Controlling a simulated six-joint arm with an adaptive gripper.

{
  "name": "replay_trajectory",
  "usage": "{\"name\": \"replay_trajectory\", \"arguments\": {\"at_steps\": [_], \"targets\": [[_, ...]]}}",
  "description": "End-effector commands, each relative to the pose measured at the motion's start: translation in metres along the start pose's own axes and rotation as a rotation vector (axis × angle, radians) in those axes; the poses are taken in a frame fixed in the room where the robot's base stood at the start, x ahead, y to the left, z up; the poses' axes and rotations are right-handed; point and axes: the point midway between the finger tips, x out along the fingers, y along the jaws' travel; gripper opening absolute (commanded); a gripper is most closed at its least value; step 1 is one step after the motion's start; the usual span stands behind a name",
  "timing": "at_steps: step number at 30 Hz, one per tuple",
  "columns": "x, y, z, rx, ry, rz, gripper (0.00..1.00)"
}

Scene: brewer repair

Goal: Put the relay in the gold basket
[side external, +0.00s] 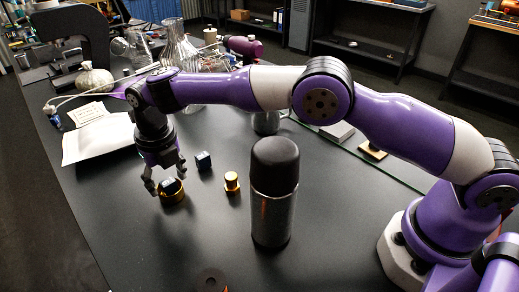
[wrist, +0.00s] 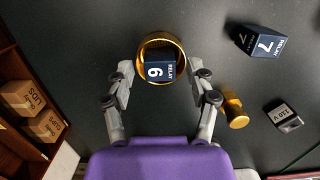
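A dark blue relay marked 6 (wrist: 159,71) sits at the gold basket (wrist: 176,46), within or on its round rim; how deep it sits I cannot tell. In the side external view the relay (side external: 167,185) shows above the rim of the gold basket (side external: 174,199). My gripper (wrist: 161,80) is open, with one finger on each side of the basket and gaps between the fingers and the relay. In the side external view my gripper (side external: 167,178) is low over the basket. A second blue relay marked 7 (wrist: 262,41) lies apart on the table, also in the side external view (side external: 203,161).
A gold fitting (wrist: 235,112) and a small dark labelled block (wrist: 284,116) lie to the right. A tall black-topped flask (side external: 273,195) stands nearby. Labelled boxes (wrist: 24,97) sit on a shelf at the left. Glassware (side external: 178,48) stands at the back. The table's front left is clear.

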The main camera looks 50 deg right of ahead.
Motion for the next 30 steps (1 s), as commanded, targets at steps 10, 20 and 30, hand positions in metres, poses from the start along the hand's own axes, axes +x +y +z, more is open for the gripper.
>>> {"name": "replay_trajectory", "arguments": {"at_steps": [10,20,30], "targets": [[-0.022,0.001,0.001,0.000,-0.005,0.002,0.65],[-0.073,-0.001,0.000,0.003,-0.006,0.003,0.65],[-0.159,-0.083,-0.006,0.794,-0.100,0.043,0.65]]}}
